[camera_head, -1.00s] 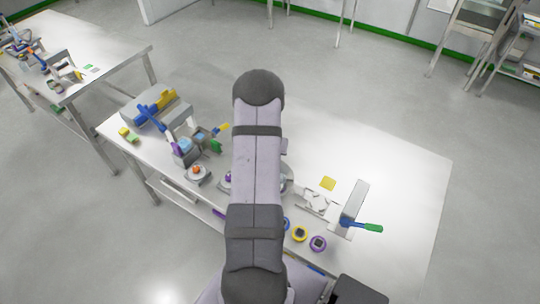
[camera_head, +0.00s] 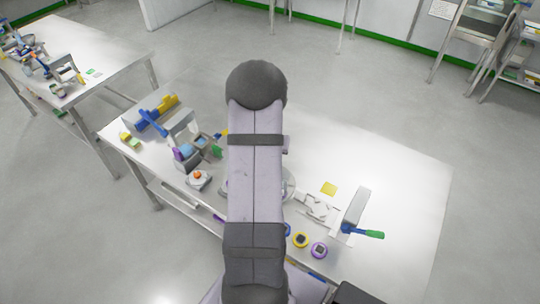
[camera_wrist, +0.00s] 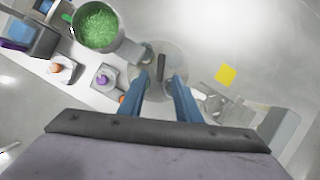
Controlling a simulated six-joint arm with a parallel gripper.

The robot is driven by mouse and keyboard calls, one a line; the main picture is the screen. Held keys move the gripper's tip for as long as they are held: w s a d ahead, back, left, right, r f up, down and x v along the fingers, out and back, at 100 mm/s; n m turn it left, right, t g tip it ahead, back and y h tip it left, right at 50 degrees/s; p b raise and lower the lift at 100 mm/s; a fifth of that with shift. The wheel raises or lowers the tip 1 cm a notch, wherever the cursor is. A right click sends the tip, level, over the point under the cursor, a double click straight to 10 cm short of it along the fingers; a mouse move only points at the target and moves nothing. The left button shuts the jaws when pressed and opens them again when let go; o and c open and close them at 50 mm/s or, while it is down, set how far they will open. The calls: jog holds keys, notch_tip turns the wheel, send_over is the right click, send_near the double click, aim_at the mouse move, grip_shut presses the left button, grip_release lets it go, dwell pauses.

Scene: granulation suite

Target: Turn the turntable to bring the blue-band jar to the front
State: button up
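The turntable (camera_wrist: 178,60) is a pale, see-through-looking disc just beyond my fingertips in the wrist view. A dark upright post (camera_wrist: 161,67) stands on it, between and ahead of the fingers. In the head view my arm hides most of the turntable (camera_head: 289,188); only its side edges show. I cannot make out a blue-band jar in either view.
A metal pot of green granules (camera_wrist: 98,28) is at the upper left of the wrist view. A small box with an orange knob (camera_head: 198,178) is left of my arm.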

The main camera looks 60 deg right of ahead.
jog(key=shift+w+f, duration=0.1)
jog(key=c, duration=0.5)
jog(key=w+a+f+b, duration=0.1)
jog(key=w, duration=0.1)
jog(key=w+a+f+n+b, duration=0.1)
jog(key=w+f+b, duration=0.1)
jog(key=w+a+f+n+b, duration=0.1)
jog(key=w+a+b, duration=0.1)
jog(key=shift+w+a+f+t, duration=0.1)
jog(key=shift+w+f+t, duration=0.15)
jog(key=shift+t, duration=0.05)
grip_shut()
jog(key=w+a+f+m+t+b, duration=0.25)
jog(key=w+a+m+b, duration=0.2)
jog(key=w+a, duration=0.3)
jog(key=w+a+f+m+t+b, duration=0.1)
jog(key=w+a+f+m+b, duration=0.2)
jog(key=w+a+b, duration=0.45)
jog(key=s+d+m+g+h+p, duration=0.25)
jog(key=s+d+m+g, duration=0.45)
jog(key=m, duration=1.4)
jog(key=s+m+g, duration=0.2)
jog(key=s+m, duration=0.8)
jog(key=s, duration=0.1)
jog(key=shift+s+a+m, duration=0.15)
jog(key=shift+a+m, duration=0.15)
jog(key=shift+m, duration=0.05)
